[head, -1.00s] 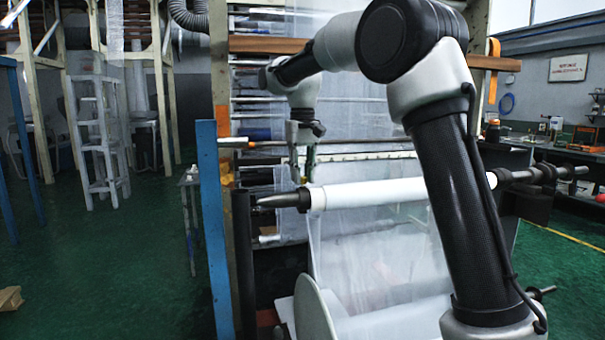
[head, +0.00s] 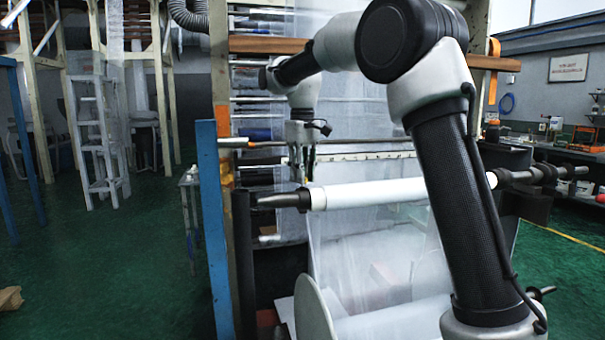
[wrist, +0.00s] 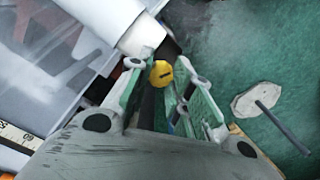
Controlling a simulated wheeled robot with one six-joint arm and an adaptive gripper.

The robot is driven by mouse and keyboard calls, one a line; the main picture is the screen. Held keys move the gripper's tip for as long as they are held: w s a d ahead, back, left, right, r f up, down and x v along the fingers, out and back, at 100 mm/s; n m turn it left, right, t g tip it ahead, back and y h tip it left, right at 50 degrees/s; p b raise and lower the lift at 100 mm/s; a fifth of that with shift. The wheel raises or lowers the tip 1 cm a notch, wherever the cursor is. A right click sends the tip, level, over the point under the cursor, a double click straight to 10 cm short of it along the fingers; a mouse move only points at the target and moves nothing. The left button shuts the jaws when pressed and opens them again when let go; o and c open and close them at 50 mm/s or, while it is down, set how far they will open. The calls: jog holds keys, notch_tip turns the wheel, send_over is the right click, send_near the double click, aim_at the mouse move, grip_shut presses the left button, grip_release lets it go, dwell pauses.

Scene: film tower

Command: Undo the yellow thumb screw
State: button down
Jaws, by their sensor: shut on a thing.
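The yellow thumb screw (wrist: 162,73) shows in the wrist view as a round yellow head with a dark slot, between the tips of my gripper (wrist: 165,80). The fingers are shut on it from both sides. In the head view my gripper (head: 302,178) points down beside the near end of the white roll (head: 370,194). The screw cannot be made out in the head view.
The white roll lies across the film tower, with a dark shaft end (head: 280,201) sticking out left. A blue post (head: 214,230) stands left of it. In the wrist view a pale plate with a dark rod (wrist: 285,125) lies right of my fingers. Green floor is open at left.

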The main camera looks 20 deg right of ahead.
jog(key=c, duration=1.2)
grip_release()
jog(key=shift+r, duration=0.1)
notch_tip(320, 180, up, 12)
